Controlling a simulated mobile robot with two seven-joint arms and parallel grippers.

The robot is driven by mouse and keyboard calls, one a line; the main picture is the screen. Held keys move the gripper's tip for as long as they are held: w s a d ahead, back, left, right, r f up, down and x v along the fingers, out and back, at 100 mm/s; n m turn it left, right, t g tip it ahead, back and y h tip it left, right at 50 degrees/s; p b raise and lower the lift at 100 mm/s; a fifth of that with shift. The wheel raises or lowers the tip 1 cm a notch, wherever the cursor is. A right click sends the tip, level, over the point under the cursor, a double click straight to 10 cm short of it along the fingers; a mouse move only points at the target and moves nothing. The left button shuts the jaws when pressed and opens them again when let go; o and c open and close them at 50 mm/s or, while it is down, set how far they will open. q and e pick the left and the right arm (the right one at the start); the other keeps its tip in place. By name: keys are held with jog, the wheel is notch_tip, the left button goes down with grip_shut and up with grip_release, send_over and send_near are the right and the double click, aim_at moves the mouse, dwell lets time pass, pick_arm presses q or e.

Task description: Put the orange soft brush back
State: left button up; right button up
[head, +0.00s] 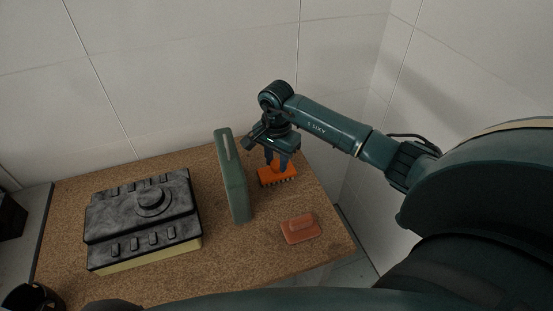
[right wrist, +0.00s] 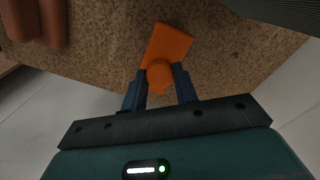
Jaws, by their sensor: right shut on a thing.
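The orange soft brush (head: 278,177) is at the back right of the brown table, to the right of the upright green panel. My right gripper (head: 278,160) is above it with its fingers shut on the brush's raised handle. In the right wrist view the orange brush (right wrist: 168,45) shows between the two dark fingers (right wrist: 159,82). The brush is low over the table; I cannot tell whether it touches the surface. My left gripper is not in view.
A tall green panel (head: 232,178) stands just left of the brush. A red-orange block with a handle (head: 300,228) lies in front of it. A large dark box-like thing (head: 145,215) covers the table's left. The speckled brown tabletop (head: 270,262) is clear in front.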

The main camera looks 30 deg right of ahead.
aim_at(276, 162)
jog(key=shift+f, duration=0.2)
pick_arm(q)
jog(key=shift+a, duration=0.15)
pick_arm(e)
jog(key=o, duration=0.9)
jog(key=shift+o, duration=0.2)
jog(key=shift+r, duration=0.2)
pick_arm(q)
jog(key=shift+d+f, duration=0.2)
pick_arm(e)
notch_tip(276, 162, up, 12)
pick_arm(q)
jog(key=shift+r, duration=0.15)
